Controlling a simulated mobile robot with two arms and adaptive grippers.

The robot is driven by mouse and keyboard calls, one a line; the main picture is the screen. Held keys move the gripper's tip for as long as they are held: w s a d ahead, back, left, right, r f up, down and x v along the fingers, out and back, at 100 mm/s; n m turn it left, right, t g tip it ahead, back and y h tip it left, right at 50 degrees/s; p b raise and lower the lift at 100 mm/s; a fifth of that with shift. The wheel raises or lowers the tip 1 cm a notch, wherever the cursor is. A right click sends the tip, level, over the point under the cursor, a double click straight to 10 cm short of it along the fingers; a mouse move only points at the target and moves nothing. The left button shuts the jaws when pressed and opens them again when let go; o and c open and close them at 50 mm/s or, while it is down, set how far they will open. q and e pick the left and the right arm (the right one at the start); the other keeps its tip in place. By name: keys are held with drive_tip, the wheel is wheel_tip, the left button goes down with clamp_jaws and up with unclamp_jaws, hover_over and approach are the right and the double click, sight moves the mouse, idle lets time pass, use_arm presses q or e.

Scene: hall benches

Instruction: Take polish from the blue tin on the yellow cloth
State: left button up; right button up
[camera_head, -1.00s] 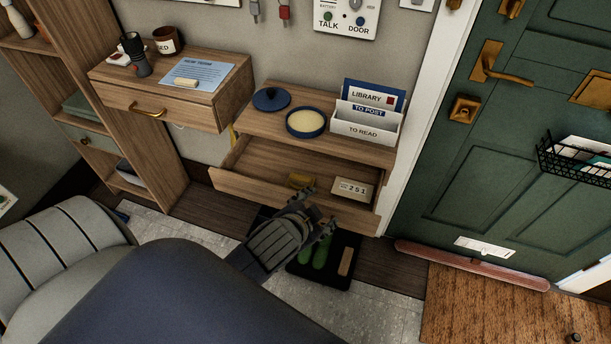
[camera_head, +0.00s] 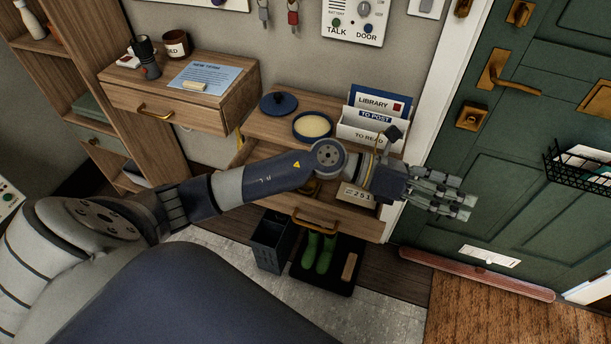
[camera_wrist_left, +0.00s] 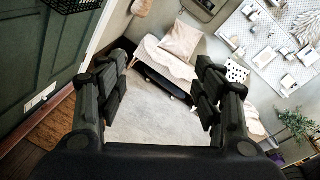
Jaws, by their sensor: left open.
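The round blue tin (camera_head: 312,126) stands open on the small wooden cabinet, pale polish showing inside. Its dark blue lid (camera_head: 278,104) lies beside it, to the left. A thin yellow strip (camera_head: 240,141) shows at the cabinet's left side; I cannot tell whether it is the yellow cloth. My left gripper (camera_head: 462,204) is open and empty, to the right of the cabinet and in front of the green door, well apart from the tin. My right gripper is out of view.
A letter rack (camera_head: 371,122) stands right of the tin. Green boots (camera_head: 319,252) and a dark bin (camera_head: 272,241) stand beneath. A wire basket (camera_head: 580,168) hangs on the door.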

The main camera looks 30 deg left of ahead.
use_arm(q)
drive_tip(key=a+f+m+g+y, duration=0.1)
drive_tip(key=a+f+m+y, duration=0.1)
drive_tip(key=a+f, duration=0.1)
drive_tip(key=a+f+m+g+y, duration=0.1)
drive_tip(key=a+f+m+y, duration=0.1)
drive_tip(key=a+f, duration=0.2)
drive_tip(key=a+f+m+g+y, duration=0.1)
drive_tip(key=a+f+m+y, duration=0.1)
drive_tip(key=a+f+y, duration=0.1)
drive_tip(key=shift+w+a+f+g, duration=0.15)
drive_tip(key=shift+w+a+g, duration=0.2)
drive_tip(key=shift+a+g, duration=0.05)
drive_tip(key=a+f+m+g+y, duration=0.15)
drive_tip(key=a+y, duration=0.65)
drive_tip(key=a, duration=1.3)
drive_tip(key=shift+y, duration=0.3)
drive_tip(key=f+b, duration=0.2)
drive_tip(key=f, duration=0.1)
drive_tip(key=a+f+b, duration=0.1)
drive_tip(key=f, duration=0.1)
drive_tip(key=shift+w, duration=0.35)
wheel_tip(320, 180, down, 6)
drive_tip(key=b, duration=0.3)
drive_tip(key=shift+w+a+b, duration=0.1)
drive_tip(key=shift+w+b, duration=0.05)
drive_tip(key=shift+b, duration=0.25)
drive_tip(key=shift+r, duration=0.1)
drive_tip(key=shift+c, duration=0.3)
drive_tip(key=c, duration=0.6)
